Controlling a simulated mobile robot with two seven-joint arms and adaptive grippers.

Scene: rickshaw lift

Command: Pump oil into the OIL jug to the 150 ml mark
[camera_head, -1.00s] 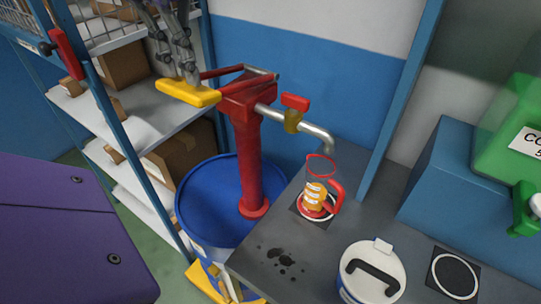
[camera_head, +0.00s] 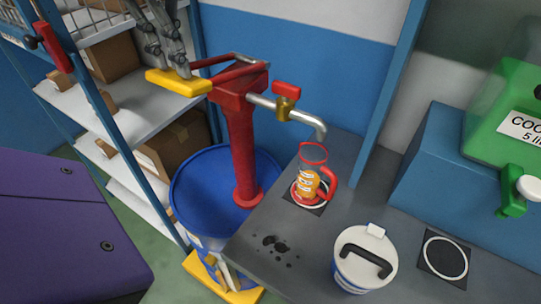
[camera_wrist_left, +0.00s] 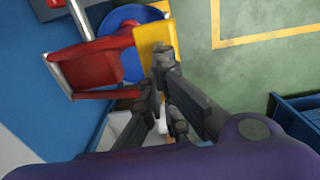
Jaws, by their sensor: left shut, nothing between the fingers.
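The red oil pump (camera_head: 240,135) stands on a blue drum. Its lever ends in a yellow handle (camera_head: 179,82), which also shows in the left wrist view (camera_wrist_left: 154,48). My left gripper (camera_head: 180,70) is shut and empty, its fingertips at the top of the yellow handle, apparently touching it. The spout with a red-handled brass valve (camera_head: 286,97) ends above the clear OIL jug (camera_head: 314,158). The jug has a red rim and handle and holds amber oil in its lower part. The exact level against its marks is too small to read. My right gripper is not in view.
The jug stands on a dark square mat on the grey bench (camera_head: 280,225), beside dark spill spots. A white lidded container (camera_head: 350,245) and an empty ringed mat (camera_head: 443,256) are nearer. A green coolant tank (camera_head: 505,105) is at right, shelves at left.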

